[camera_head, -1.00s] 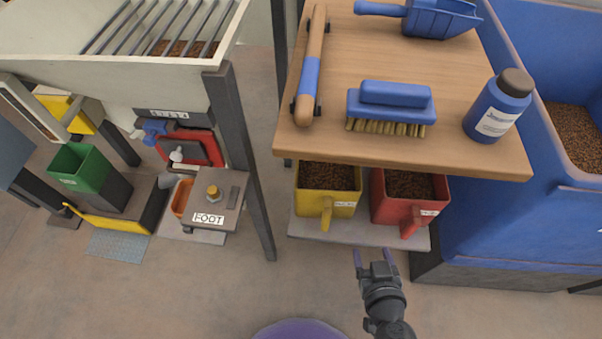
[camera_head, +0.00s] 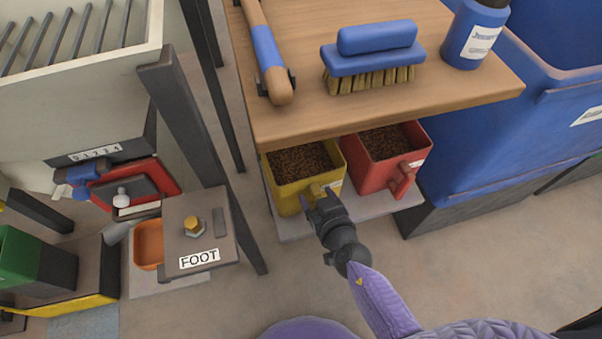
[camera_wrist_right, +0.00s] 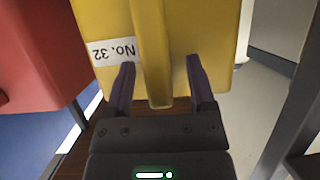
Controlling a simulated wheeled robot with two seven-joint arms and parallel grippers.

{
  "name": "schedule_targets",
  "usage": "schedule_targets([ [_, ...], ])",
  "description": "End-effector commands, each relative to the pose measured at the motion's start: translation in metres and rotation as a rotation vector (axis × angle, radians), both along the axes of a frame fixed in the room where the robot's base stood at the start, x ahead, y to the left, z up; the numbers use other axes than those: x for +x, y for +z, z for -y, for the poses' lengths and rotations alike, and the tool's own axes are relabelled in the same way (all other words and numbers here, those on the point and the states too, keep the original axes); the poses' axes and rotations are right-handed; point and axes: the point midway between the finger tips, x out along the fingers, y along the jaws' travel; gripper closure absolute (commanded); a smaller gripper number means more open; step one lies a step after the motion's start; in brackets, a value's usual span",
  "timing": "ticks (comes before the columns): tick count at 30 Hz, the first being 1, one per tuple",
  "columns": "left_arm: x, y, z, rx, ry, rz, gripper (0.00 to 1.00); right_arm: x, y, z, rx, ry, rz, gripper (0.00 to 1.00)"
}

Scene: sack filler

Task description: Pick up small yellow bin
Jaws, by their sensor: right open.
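The small yellow bin (camera_head: 290,194) stands on a low grey shelf under the wooden table, full of brown pellets. In the right wrist view the yellow bin (camera_wrist_right: 208,40) has a "No. 32" label and a vertical handle (camera_wrist_right: 153,60). My right gripper (camera_head: 320,196) is at the bin's front. In the right wrist view its two fingers (camera_wrist_right: 158,85) are open, one on each side of the handle, with gaps to it. Whether the fingertips touch the bin's front face I cannot tell. My left gripper is not in view.
A red bin (camera_head: 372,174) of pellets stands right beside the yellow one. The wooden tabletop (camera_head: 420,92) overhangs both, carrying a blue brush (camera_head: 375,55). A dark post (camera_head: 190,125) stands to the left, a blue tub (camera_head: 470,150) to the right. The floor in front is clear.

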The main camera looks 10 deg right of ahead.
Motion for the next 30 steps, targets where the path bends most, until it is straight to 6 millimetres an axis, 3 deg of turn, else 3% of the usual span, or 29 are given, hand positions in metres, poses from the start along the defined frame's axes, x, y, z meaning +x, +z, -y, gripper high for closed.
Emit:
schedule_targets([
  [5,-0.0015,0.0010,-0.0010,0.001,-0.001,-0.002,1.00,0.0000,0.0008,0.0002,0.000,0.000,0.000,0.32],
  [15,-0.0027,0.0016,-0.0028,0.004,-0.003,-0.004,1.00,-0.0003,0.0007,0.0003,0.000,-0.001,0.001,1.00],
  [30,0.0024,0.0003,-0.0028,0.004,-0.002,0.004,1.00,-0.0006,0.0006,0.0004,0.000,-0.001,0.000,1.00],
])
